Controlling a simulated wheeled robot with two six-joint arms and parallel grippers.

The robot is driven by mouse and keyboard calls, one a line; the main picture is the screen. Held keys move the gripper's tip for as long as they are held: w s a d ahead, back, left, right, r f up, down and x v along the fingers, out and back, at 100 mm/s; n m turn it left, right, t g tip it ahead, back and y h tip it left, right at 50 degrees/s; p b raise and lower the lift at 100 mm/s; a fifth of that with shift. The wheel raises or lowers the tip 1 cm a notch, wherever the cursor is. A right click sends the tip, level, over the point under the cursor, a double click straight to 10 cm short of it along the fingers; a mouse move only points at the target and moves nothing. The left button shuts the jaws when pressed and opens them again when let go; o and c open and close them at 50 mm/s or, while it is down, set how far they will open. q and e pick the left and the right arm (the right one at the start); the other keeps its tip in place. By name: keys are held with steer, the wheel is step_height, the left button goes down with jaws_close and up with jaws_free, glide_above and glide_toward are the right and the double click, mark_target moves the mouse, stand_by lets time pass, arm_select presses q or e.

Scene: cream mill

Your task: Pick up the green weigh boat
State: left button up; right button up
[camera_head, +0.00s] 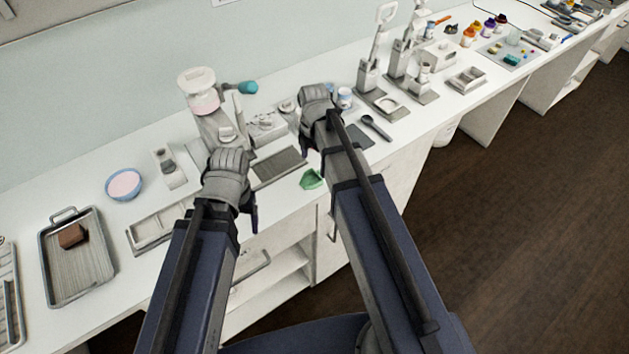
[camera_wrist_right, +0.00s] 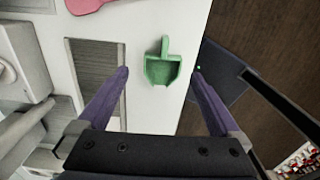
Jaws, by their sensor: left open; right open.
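The green weigh boat (camera_head: 312,179) lies on the white counter near its front edge, between my two arms in the head view. In the right wrist view the green weigh boat (camera_wrist_right: 162,66) shows as a small scoop-like tray with a short spout, ahead of and between the fingers. My right gripper (camera_wrist_right: 161,72) is open, its two purple fingers spread, with nothing between the tips but the view of the boat. In the head view my right gripper (camera_head: 304,135) is above the counter, behind the boat. My left gripper (camera_head: 254,215) is at the counter's front edge, left of the boat.
A grey ribbed mat (camera_head: 279,168) lies left of the boat. A white mill (camera_head: 205,110) stands behind. A metal tray (camera_head: 75,262) with a brown block and a blue bowl (camera_head: 124,184) are at left. A dark spoon (camera_head: 376,127) lies right of my right gripper.

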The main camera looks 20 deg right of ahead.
mark_target(315, 179)
steer(key=shift+f, duration=0.1)
steer(key=f+b, duration=0.5)
steer(key=shift+s+d+f, duration=0.1)
steer(key=shift+s, duration=0.1)
steer(key=c, duration=1.2)
steer(key=shift+c, duration=0.2)
step_height(315, 179, up, 10)
steer(key=p, duration=1)
